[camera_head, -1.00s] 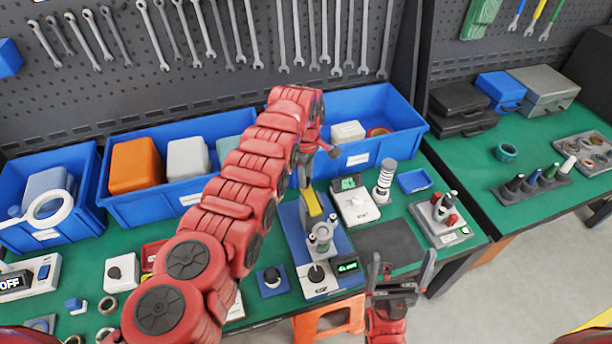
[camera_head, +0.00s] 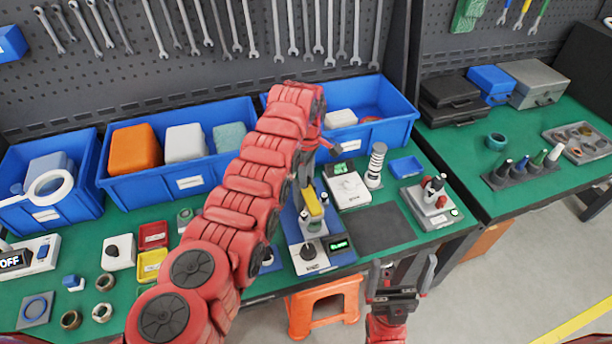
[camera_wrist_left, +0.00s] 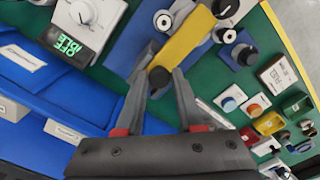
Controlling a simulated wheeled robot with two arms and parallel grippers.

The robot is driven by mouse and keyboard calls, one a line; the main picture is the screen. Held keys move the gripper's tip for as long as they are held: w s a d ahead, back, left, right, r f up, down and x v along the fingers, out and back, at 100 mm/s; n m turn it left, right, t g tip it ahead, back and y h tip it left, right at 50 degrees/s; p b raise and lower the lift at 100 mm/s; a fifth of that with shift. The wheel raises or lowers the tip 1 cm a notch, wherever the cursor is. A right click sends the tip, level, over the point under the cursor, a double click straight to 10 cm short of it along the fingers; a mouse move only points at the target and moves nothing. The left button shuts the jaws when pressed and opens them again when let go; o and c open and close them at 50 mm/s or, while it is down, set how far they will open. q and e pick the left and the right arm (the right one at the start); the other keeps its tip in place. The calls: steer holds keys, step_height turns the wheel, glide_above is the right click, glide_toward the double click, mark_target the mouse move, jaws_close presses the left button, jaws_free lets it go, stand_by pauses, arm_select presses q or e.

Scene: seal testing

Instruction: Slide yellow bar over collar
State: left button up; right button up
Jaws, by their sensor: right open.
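The yellow bar (camera_head: 314,204) sits on the blue-based fixture (camera_head: 297,228), beside white and metal round posts (camera_head: 311,224). In the left wrist view the yellow bar (camera_wrist_left: 185,42) runs diagonally, with a dark knob (camera_wrist_left: 160,80) at its near end. In the head view my left arm partly hides the fixture and the fingertips. I cannot tell clearly which round post is the collar. My right gripper (camera_head: 403,262) is open and empty in front of the table edge.
A green display (camera_head: 340,245) and black knob (camera_head: 308,251) sit at the fixture's front. Blue bins (camera_head: 190,183) line the back. A dark mat (camera_head: 383,228) lies clear at right.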

arm_select(q)
steer(key=o, duration=0.4)
steer(key=shift+s+f, duration=0.2)
steer(key=shift+r, duration=0.1)
steer(key=shift+w+r+b, duration=0.2)
steer(key=shift+r+b, duration=0.1)
steer(key=shift+r, duration=0.15)
step_height(320, 180, up, 16)
steer(key=p, duration=0.6)
steer(key=shift+s+r, duration=0.1)
steer(key=shift+r, duration=0.15)
